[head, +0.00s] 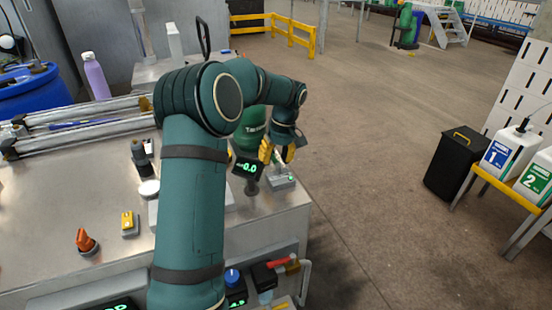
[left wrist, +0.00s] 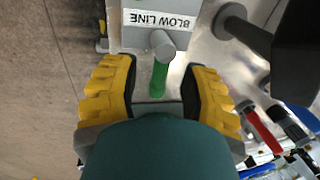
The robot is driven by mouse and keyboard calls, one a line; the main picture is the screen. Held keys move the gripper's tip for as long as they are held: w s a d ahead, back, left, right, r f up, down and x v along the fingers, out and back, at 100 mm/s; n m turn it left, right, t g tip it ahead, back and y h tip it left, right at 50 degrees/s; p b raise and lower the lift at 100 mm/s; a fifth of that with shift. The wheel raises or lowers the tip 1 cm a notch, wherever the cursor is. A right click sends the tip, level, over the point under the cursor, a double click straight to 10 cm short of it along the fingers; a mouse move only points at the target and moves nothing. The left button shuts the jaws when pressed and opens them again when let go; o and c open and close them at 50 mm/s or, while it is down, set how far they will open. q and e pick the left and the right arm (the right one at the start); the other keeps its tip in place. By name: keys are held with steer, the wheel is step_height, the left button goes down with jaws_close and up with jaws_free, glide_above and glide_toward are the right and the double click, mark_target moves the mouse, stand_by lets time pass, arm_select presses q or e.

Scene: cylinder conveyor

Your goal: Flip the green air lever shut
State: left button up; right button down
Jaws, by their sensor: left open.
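The green lever (left wrist: 159,78) shows in the left wrist view between my left gripper's fingers, with a grey round end piece (left wrist: 163,46) by it. A plate labelled BLOW LINE (left wrist: 158,20) is just beyond. My left gripper (left wrist: 160,70) is open, its yellow fingers on either side of the lever with gaps to both. In the head view my left gripper (head: 277,153) is above the small grey lever base (head: 281,182) at the bench's right corner. My forearm and fingers partly hide the lever there. My right gripper is not in view.
A display reading 0.0 (head: 247,167) on a post stands just left of the lever base. A green cylinder (head: 250,130) is behind it. A red-handled valve (head: 281,262) is on the bench's front. Open floor lies right.

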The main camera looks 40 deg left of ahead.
arm_select(q)
jaws_close()
